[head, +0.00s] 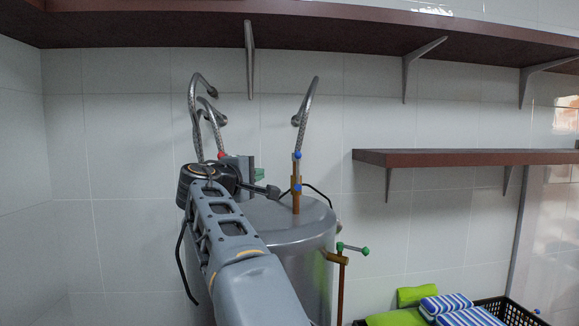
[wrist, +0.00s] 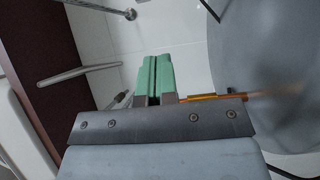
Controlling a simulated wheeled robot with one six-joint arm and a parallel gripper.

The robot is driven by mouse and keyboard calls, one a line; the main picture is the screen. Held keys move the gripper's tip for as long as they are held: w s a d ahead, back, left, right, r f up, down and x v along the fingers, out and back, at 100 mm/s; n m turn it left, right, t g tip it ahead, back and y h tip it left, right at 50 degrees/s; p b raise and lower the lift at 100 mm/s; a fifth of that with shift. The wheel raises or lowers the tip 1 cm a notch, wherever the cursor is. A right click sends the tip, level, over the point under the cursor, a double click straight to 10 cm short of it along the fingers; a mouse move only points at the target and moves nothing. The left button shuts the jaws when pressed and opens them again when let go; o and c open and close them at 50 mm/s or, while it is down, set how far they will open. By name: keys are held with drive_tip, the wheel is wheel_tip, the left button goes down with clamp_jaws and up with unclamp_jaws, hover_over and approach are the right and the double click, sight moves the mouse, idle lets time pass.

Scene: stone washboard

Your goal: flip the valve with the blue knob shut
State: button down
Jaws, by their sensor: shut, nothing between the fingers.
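The valve with the blue knob (head: 297,187) sits on the short copper-coloured pipe that rises from the top of the grey tank. A second small blue spot (head: 298,155) shows higher on the same pipe, below a braided hose. My gripper (head: 262,174) is just left of this pipe, with its green fingers shut and empty. In the wrist view the green fingers (wrist: 155,75) are pressed together. The copper-coloured pipe (wrist: 212,97) lies to their right, partly hidden by my gripper's body. I cannot make out the blue knob in the wrist view.
The grey tank (head: 300,238) stands below my arm. A red knob (head: 221,155) shows behind my arm, and a green-handled valve (head: 352,248) is right of the tank. Shelves (head: 455,157) are on the wall. A black basket (head: 520,312) with towels is at lower right.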

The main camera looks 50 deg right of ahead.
drive_tip(key=shift+d+r, duration=0.15)
drive_tip(key=p, duration=0.4)
approach(298, 169)
drive_tip(key=w+d+r, duration=0.1)
drive_tip(key=w+d, duration=0.2)
drive_tip(key=w, duration=0.2)
drive_tip(key=d, duration=0.1)
drive_tip(key=s+d, duration=0.1)
drive_tip(key=shift+s+d+p, duration=0.1)
drive_tip(key=shift+d+p, duration=0.25)
drive_tip(key=shift+p, duration=0.05)
drive_tip(key=shift+s+d, duration=0.2)
drive_tip(key=shift+d, duration=0.3)
drive_tip(key=shift+s+d+m+y, duration=0.1)
drive_tip(key=shift+d+m+y, duration=0.05)
drive_tip(key=shift+m+y, duration=0.2)
